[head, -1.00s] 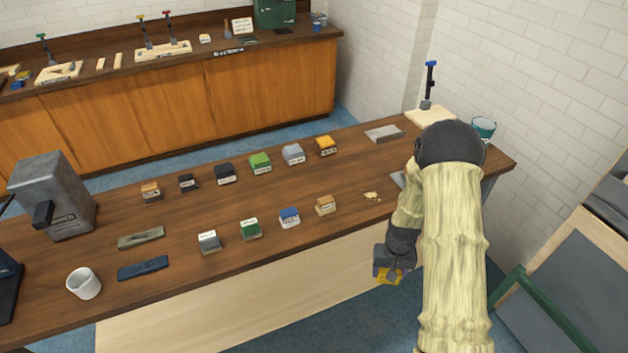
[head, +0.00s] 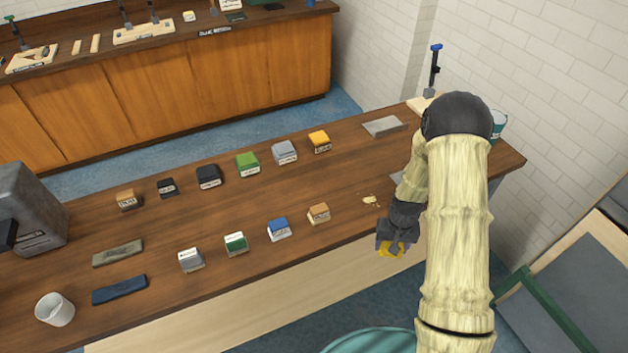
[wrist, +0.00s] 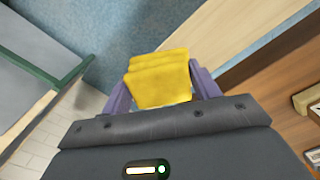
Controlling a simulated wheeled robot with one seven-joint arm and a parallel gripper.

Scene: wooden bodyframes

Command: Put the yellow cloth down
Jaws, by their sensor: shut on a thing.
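The yellow cloth (wrist: 160,80) is a folded, layered pad held between the two purple fingers of my gripper (wrist: 160,88) in the wrist view. In the head view the cloth (head: 391,250) shows as a small yellow patch under my dark gripper (head: 393,243). My gripper is shut on it, just off the front edge of the wooden workbench (head: 330,205), with blue floor below in the wrist view. A small pale scrap pile (head: 369,199) lies on the bench just beyond the gripper.
Two rows of small labelled blocks stand on the bench, including a tan one (head: 319,213) and a yellow-orange one (head: 320,142). A grey flat plate (head: 383,127) lies near the far edge. A white mug (head: 55,309) stands at left. A green-framed grey panel (head: 560,318) is at right.

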